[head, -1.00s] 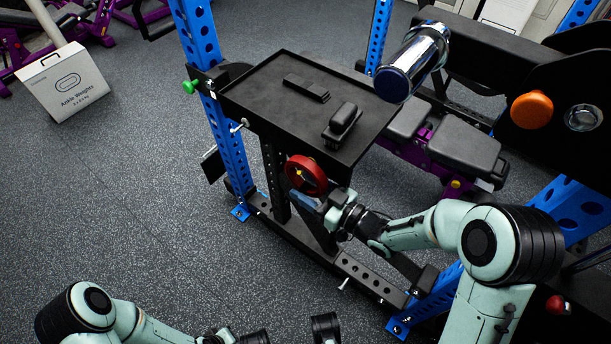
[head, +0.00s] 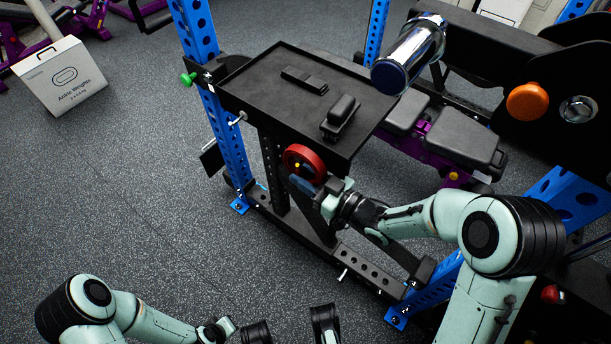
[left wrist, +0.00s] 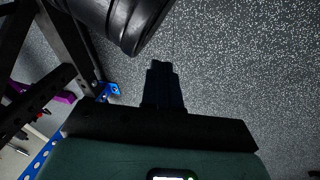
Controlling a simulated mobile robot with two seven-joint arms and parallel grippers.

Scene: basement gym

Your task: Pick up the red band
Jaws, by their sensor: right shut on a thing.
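The red band (head: 291,154) shows in the head view as a thick red ring with a small yellow spot at its middle. It is by the near edge of the black tray, in front of a dark post. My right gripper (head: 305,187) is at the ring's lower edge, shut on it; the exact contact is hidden. In the left wrist view a dark finger shape of my left gripper (left wrist: 164,82) points over bare floor, with nothing seen held.
The black tray (head: 265,85) is fixed to a blue upright (head: 205,40) and bears two black objects. A chrome cylinder (head: 410,55) sticks out above its right side. A purple-framed bench (head: 465,135) stands behind. A white box (head: 62,78) is on the left floor; the floor between is clear.

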